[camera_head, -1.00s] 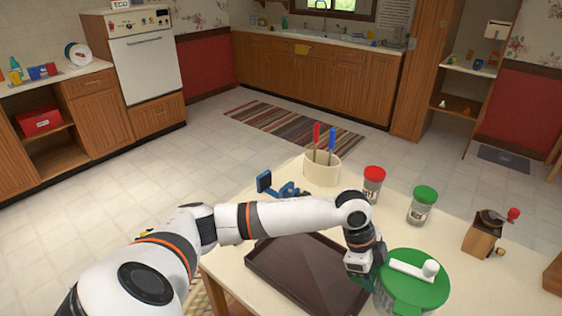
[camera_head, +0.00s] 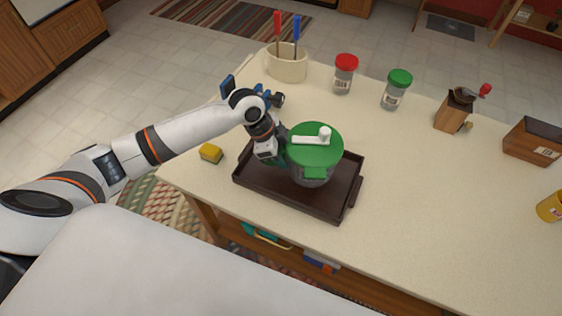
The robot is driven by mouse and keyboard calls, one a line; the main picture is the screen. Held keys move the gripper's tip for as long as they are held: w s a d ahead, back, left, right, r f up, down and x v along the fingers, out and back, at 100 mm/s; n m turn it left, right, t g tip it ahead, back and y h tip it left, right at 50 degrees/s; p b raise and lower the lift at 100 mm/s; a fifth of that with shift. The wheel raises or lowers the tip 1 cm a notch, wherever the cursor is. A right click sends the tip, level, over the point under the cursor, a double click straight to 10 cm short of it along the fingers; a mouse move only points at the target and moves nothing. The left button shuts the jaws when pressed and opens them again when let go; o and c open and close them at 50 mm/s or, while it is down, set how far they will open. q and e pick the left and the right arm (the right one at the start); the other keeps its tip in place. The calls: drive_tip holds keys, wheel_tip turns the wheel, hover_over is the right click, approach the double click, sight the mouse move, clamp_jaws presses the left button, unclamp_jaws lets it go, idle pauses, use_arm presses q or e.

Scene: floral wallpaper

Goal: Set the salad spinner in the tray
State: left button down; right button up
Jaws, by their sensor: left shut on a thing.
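The salad spinner (camera_head: 318,154) has a green lid with a white crank handle and a clear body. It is upright over the dark brown tray (camera_head: 340,206), inside its outline. Whether its base touches the tray floor I cannot tell. My left gripper (camera_head: 279,156) is shut on the spinner's left side; its fingertips are partly hidden. The tray lies flat near the table's front left edge. My right gripper is not in view.
A yellow sponge (camera_head: 210,153) lies left of the tray. A utensil crock (camera_head: 287,63), a red-lidded jar (camera_head: 345,74), a green-lidded jar (camera_head: 396,90) and a grinder (camera_head: 455,109) stand behind. A wooden box (camera_head: 534,141) is at right. The table right of the tray is clear.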

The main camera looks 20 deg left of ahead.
use_arm(q)
drive_tip(key=shift+f, duration=2.05)
drive_tip(key=c, duration=1)
unclamp_jaws()
drive_tip(key=shift+f, duration=0.15)
drive_tip(key=shift+c, duration=0.2)
drive_tip(key=shift+a+r, duration=0.15)
drive_tip(key=shift+r, duration=0.15)
drive_tip(key=v, duration=1.1)
drive_tip(key=shift+a+r, duration=0.1)
drive_tip(key=shift+r, duration=0.2)
